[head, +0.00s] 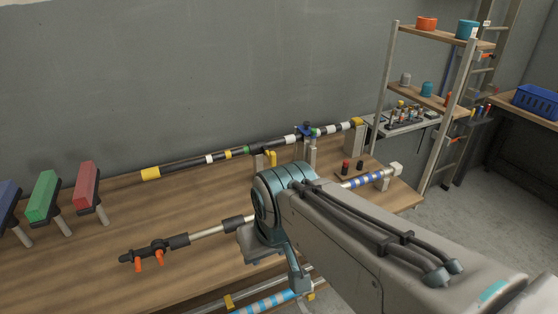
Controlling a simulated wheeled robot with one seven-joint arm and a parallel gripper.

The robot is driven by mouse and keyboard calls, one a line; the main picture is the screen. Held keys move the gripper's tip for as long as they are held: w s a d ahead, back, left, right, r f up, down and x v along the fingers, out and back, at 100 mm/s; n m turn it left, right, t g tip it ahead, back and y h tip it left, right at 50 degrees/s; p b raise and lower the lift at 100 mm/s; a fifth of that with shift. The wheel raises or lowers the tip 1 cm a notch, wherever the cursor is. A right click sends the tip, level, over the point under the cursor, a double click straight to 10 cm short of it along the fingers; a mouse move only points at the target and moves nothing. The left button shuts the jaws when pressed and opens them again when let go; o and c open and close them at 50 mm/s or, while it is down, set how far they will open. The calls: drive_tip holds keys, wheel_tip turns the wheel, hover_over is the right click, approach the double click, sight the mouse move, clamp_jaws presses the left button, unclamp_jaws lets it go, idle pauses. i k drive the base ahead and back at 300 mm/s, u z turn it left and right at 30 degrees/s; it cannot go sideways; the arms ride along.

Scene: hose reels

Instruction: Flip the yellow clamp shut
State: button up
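A small yellow piece (271,158), which looks like the yellow clamp, stands at a grey post under the long black banded pole (218,157) at the back of the bench. It is small, and I cannot tell how far open it is. A blue clamp (307,130) sits on the same pole farther right. My arm reaches in from the lower right, and its rounded teal joint is just in front of the yellow piece. My gripper's fingers cannot be made out behind and below that joint, so its opening and any contact are hidden.
A second rod (208,232) with a black fitting and orange levers (149,253) lies in front. Blue, green (43,196) and red (86,188) blocks stand at left. Black and red knobs (346,166) sit behind my arm. A shelf rack (432,92) stands right. The bench's left middle is clear.

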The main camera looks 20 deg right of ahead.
sight(271, 156)
drive_tip(key=z, duration=0.5)
drive_tip(key=i, duration=0.5)
drive_tip(key=u, duration=0.55)
drive_tip(key=k, duration=1.3)
drive_tip(key=z, duration=0.05)
drive_tip(key=i, duration=0.55)
drive_tip(key=z, duration=0.75)
drive_tip(key=i, duration=1)
drive_tip(key=u, duration=0.35)
